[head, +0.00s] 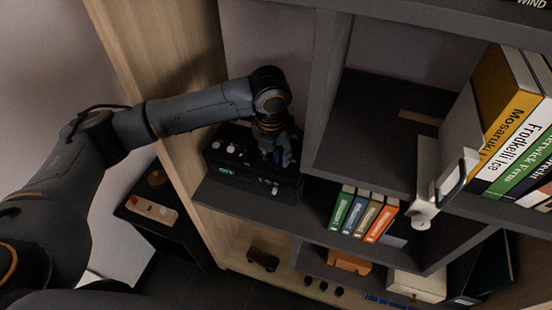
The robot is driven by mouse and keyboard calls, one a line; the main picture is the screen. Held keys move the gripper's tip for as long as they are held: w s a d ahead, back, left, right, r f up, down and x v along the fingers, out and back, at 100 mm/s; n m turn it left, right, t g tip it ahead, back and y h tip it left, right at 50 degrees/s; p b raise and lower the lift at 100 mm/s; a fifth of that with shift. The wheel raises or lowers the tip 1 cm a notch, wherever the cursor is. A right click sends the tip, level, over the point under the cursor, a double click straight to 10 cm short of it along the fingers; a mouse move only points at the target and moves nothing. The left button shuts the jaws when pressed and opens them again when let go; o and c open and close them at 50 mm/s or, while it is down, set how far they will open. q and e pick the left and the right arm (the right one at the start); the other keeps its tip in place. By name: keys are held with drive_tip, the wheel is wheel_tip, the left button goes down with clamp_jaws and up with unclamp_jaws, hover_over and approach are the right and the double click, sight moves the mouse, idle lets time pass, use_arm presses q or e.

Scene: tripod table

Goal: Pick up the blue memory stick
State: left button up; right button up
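My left gripper (279,154) reaches down onto the right part of a black box-shaped device (228,165) on a shelf. The gripper is dark and small in the head view, and I cannot tell whether its fingers are open or shut. A small bluish patch shows at the fingertips, but I cannot tell whether it is the blue memory stick or part of the gripper. I cannot clearly make out the memory stick anywhere else. My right gripper is not in view.
A white object with a dark handle (427,190) and large books (510,110) are further right. A small dark table (140,222) stands at lower left.

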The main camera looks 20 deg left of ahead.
use_arm(q)
clamp_jaws()
drive_tip(key=shift+r, duration=0.1)
